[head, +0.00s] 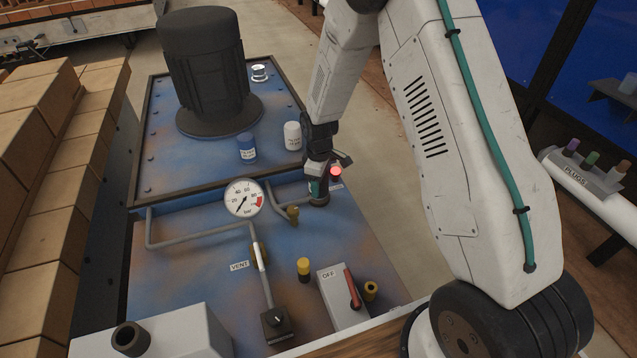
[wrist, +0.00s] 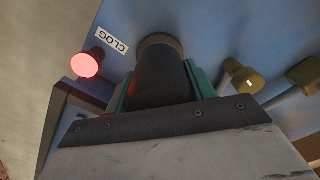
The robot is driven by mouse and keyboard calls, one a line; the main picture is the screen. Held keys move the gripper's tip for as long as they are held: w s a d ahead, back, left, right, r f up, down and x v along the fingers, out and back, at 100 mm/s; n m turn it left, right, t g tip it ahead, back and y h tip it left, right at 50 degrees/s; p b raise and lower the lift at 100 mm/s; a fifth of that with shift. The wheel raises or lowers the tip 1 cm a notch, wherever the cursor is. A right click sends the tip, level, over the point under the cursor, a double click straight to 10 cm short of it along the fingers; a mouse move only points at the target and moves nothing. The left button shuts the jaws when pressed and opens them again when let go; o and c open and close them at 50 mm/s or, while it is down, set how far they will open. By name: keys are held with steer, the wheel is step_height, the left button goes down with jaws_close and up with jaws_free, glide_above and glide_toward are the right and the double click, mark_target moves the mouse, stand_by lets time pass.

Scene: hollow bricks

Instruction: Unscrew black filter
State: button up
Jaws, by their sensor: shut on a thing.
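The black filter (wrist: 160,75) is a dark cylinder standing on the blue panel, seen in the wrist view between the teal pads of my gripper (wrist: 162,88). The pads sit against its two sides, shut on it. A grey-brown ring shows at its far end, by the panel. In the head view my gripper (head: 318,184) points down at the panel, and only the dark lower part of the filter (head: 319,200) shows below it; the rest is hidden. I cannot tell how far the filter is turned.
A lit red lamp (head: 336,171) labelled CLOG in the wrist view stands close beside the filter. A brass valve (head: 293,213) and pipe are at its left. A gauge (head: 243,198), white canister (head: 292,135), blue canister (head: 246,149) and black motor (head: 204,70) stand farther left.

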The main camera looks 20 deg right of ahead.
steer(key=shift+n, duration=1)
steer(key=o, duration=1.3)
steer(key=shift+c, duration=0.2)
